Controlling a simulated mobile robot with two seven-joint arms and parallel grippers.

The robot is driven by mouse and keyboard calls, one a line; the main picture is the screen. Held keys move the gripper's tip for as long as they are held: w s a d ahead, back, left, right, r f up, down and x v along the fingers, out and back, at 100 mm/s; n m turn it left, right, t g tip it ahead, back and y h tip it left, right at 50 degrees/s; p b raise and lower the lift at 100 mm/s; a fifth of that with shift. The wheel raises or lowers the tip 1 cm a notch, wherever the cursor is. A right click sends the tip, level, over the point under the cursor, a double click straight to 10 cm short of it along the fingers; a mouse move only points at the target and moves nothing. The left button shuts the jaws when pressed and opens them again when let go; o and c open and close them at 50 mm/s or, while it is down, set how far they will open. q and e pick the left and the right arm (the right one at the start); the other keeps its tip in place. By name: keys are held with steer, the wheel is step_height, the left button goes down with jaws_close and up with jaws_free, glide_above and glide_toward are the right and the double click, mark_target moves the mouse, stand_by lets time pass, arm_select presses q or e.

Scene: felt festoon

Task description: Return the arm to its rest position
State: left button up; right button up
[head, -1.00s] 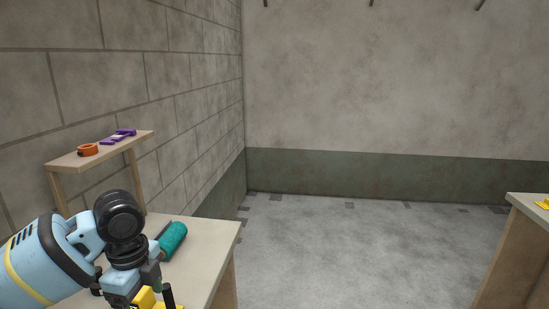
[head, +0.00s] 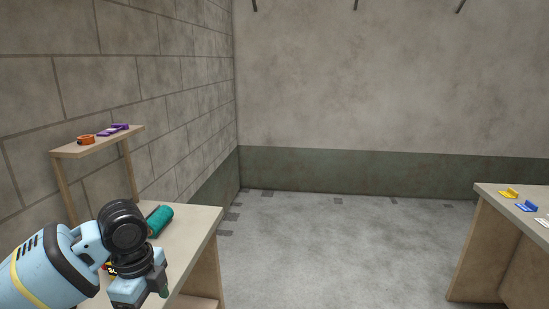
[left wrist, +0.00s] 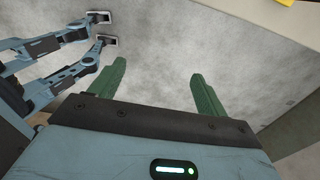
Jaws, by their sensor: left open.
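My left arm (head: 62,262) comes in from the lower left in the head view, bent over the near table. Its gripper (head: 160,293) points down at the bottom of that view and shows only in part. In the left wrist view, the two green fingers of my left gripper (left wrist: 158,85) stand wide apart with nothing between them. Grey floor shows beyond them. My right gripper is in neither view.
A wooden table (head: 196,235) with a teal roll (head: 160,219) stands beside my left arm. A raised shelf (head: 72,152) holds an orange ring (head: 86,139) and purple pieces (head: 112,131). A right-hand table (head: 490,200) carries yellow, blue and white pieces. Open floor (head: 340,240) lies between.

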arm_select(q)
steer(key=s+d+f+n+t+h, duration=0.2)
steer(key=s+d+f+n+h, duration=0.3)
steer(key=f, duration=0.6)
steer(key=s+d+f+n+t+h, duration=0.1)
steer(key=s+d+f+n+t, duration=0.15)
steer(key=d+f, duration=0.75)
steer(key=s+a+f+n+t+y, duration=0.2)
steer(key=s+a+f+n, duration=0.3)
steer(key=s, duration=0.5)
steer(key=s+a+f+n+t+y, duration=0.2)
steer(key=s+a+f+n, duration=0.3)
steer(key=s, duration=0.6)
steer(key=shift+s+a+f+y, duration=0.15)
steer(key=shift+a+f+y, duration=0.15)
steer(key=shift+a+f, duration=0.45)
steer(key=shift+a+r, duration=0.1)
steer(key=shift+r, duration=0.05)
